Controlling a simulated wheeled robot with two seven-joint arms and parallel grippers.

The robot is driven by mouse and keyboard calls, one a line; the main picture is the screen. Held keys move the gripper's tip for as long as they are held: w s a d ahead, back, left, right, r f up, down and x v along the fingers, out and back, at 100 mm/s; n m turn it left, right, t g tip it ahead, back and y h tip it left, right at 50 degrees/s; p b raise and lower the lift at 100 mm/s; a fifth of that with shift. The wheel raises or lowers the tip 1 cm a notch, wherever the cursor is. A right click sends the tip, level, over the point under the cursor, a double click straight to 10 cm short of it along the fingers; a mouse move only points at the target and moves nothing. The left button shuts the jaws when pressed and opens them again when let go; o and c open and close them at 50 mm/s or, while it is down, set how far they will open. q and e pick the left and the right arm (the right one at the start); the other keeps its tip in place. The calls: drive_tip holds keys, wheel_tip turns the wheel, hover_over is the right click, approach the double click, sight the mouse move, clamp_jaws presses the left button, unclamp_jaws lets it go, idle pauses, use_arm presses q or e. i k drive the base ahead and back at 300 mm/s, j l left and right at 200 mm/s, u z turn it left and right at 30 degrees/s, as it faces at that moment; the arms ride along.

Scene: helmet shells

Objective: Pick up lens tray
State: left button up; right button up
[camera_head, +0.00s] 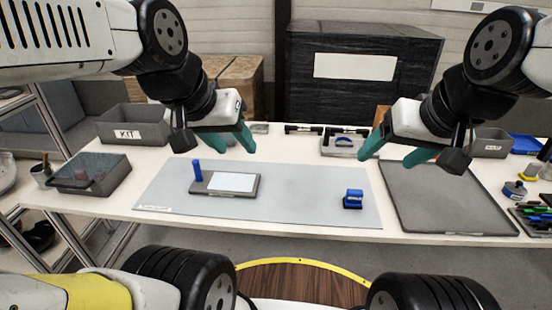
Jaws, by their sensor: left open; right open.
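No readable label in view names the lens tray, so I cannot tell for certain which tray it is. A dark grey tray (92,187) with a glassy, see-through top or contents stands at the left end of the white table. A large flat grey tray (448,200), which looks empty, lies on the right. A small grey tray (340,149) with something in it stands at the back middle. My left gripper (234,146) is open and empty above the back of the grey mat. My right gripper (394,159) is open and empty near the flat tray's left edge.
The grey mat (290,205) bears a clipboard-like block (232,182), a blue cylinder (197,170) and a blue stamp-like block (353,199). A KIT bin (130,128) stands back left. Pens (535,217) and a small round container (514,190) are at right. The mat's middle is clear.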

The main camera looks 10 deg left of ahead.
sight(216, 184)
drive_tip(key=j+u, duration=0.4)
drive_tip(key=i+j+u, duration=0.15)
drive_tip(key=u, duration=0.25)
drive_tip(key=i+j+u, duration=0.15)
drive_tip(key=u, duration=0.25)
